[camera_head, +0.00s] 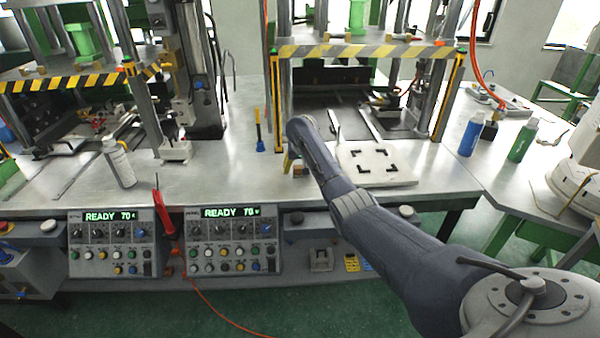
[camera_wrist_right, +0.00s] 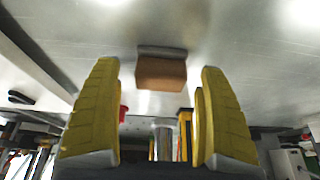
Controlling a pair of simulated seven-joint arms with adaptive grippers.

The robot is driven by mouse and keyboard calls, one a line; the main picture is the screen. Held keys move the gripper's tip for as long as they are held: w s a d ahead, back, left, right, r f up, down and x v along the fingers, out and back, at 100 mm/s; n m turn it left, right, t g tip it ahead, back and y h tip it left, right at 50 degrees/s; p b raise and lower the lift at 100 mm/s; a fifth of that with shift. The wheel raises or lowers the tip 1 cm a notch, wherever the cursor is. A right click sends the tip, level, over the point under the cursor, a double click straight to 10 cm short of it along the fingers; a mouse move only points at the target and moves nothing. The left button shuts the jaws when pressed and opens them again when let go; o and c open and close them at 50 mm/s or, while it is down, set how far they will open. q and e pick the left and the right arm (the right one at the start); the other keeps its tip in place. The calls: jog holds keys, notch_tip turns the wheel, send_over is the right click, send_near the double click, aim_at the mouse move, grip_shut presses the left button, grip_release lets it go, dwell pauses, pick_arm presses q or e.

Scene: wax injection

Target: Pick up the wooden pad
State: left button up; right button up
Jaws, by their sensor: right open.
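The wooden pad is a small brown block on the metal bench. In the head view it shows in part (camera_head: 299,171), beside my right gripper (camera_head: 290,163), which the arm largely hides. In the right wrist view the wooden pad (camera_wrist_right: 161,74) lies between the lines of the two yellow fingers, near their tips, with a grey strip along its far edge. My right gripper (camera_wrist_right: 159,68) is open, with a clear gap on each side of the pad. I cannot tell how far the fingers stand from it in depth. My left gripper is not in view.
A white plate with black corner marks (camera_head: 375,165) lies right of the right arm. A blue-and-yellow tool (camera_head: 259,135) stands behind the gripper. A white bottle (camera_head: 119,163) stands left. Presses with striped bars (camera_head: 365,51) stand behind. Bare bench (camera_head: 222,170) lies left of the gripper.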

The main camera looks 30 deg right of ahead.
aim_at(300, 166)
jog(key=shift+w+f, duration=0.1)
jog(key=shift+f, duration=0.1)
jog(key=shift+c, duration=0.6)
jog(key=c, duration=1.3)
jog(key=shift+o, duration=0.2)
jog(key=shift+r, duration=0.1)
notch_tip(300, 166, up, 20)
